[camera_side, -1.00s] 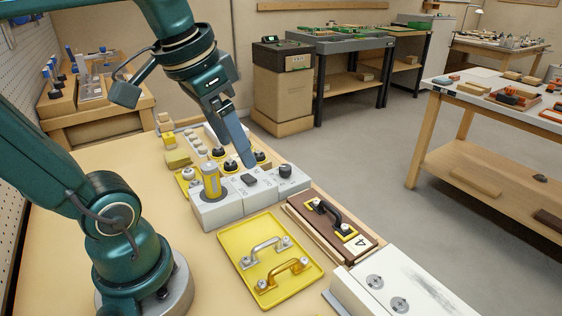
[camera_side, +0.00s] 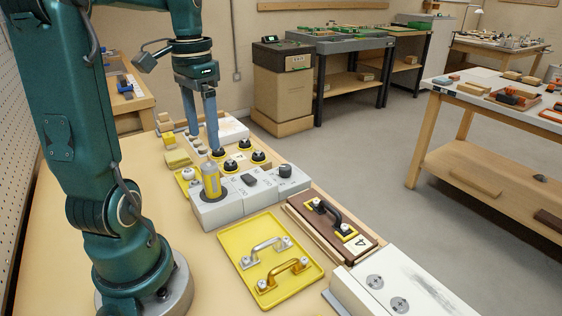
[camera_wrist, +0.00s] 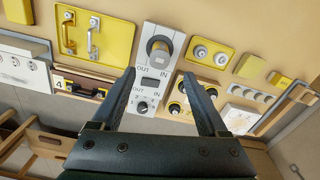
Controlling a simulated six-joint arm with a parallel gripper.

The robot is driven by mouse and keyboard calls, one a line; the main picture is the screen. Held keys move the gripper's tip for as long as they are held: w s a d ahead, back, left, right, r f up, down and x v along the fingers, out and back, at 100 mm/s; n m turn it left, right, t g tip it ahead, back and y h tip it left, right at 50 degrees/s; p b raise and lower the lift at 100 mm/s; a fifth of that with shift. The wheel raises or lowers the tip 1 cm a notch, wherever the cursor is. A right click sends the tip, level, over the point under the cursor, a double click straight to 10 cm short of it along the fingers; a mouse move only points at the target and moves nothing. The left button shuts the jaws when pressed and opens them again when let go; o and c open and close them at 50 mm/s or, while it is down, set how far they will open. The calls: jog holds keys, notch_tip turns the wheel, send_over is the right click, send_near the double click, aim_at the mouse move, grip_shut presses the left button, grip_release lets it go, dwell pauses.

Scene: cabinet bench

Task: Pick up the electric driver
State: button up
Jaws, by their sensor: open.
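The electric driver (camera_side: 211,181) appears to be the yellow and grey upright cylinder in a round dark seat on the grey-white block (camera_side: 238,200). In the wrist view the driver (camera_wrist: 158,47) shows end-on near the top centre, beyond my fingertips. My gripper (camera_side: 204,143) is open and empty, pointing down. In the side view it is behind the driver and higher, over the dark knobs and small parts, apart from the driver. In the wrist view my gripper (camera_wrist: 158,76) has its two fingers spread on either side of the block.
Dark knobs (camera_side: 231,165) stand behind the block. A yellow tray (camera_side: 247,253) with two handles lies in front. A brown board (camera_side: 300,212) with a black handle lies to the right. A white box (camera_side: 400,296) sits at the front right. Bare bench top lies left of the tray.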

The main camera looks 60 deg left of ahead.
aim_at(208, 165)
notch_tip(208, 165, down, 11)
dwell(0.6)
grip_shut()
